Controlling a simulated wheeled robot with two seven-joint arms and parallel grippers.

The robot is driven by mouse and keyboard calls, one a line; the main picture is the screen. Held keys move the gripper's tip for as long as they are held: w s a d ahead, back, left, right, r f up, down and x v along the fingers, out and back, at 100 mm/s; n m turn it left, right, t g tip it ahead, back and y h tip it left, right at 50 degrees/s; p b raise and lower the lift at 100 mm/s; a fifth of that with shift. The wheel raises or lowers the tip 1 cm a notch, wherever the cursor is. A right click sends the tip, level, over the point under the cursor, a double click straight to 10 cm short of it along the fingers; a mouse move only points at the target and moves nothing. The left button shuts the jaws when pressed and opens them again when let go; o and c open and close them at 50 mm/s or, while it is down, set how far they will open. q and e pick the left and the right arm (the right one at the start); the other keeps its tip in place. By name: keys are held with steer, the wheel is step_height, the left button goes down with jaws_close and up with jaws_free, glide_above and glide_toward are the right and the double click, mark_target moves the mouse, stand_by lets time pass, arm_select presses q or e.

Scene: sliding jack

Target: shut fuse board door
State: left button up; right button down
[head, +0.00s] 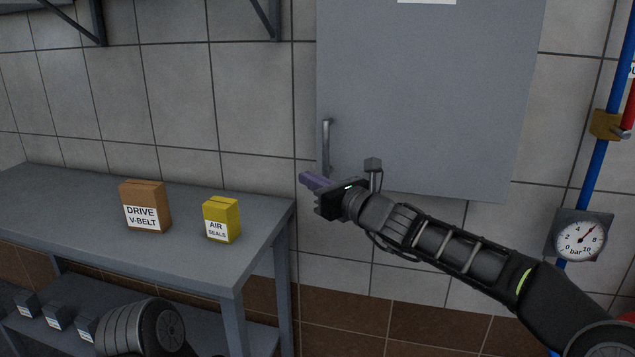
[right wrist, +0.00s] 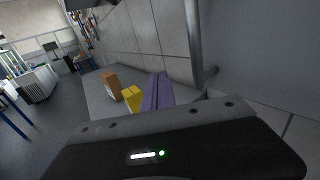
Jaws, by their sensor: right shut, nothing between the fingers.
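The grey fuse board door (head: 430,90) fills the upper middle of the head view, on the tiled wall. Its upright bar handle (head: 326,148) is near its left edge. No gap shows at the door's edges, so I cannot tell whether it is fully closed. My right gripper (head: 314,181) is shut and empty, with its purple fingers just below and left of the handle's lower end. In the right wrist view the fingers (right wrist: 157,92) are together, and the handle (right wrist: 193,40) and door (right wrist: 260,50) stand to their right. My left gripper is out of view.
A grey workbench (head: 70,215) on the left carries a brown drive-belt box (head: 145,206) and a yellow air-seals box (head: 221,219). On the right are a pressure gauge (head: 582,237) and a blue pipe (head: 594,180). Shelf brackets (head: 262,15) are at upper left.

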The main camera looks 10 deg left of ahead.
steer(key=s+b, duration=0.7)
steer(key=s, duration=0.3)
steer(key=shift+a, duration=0.35)
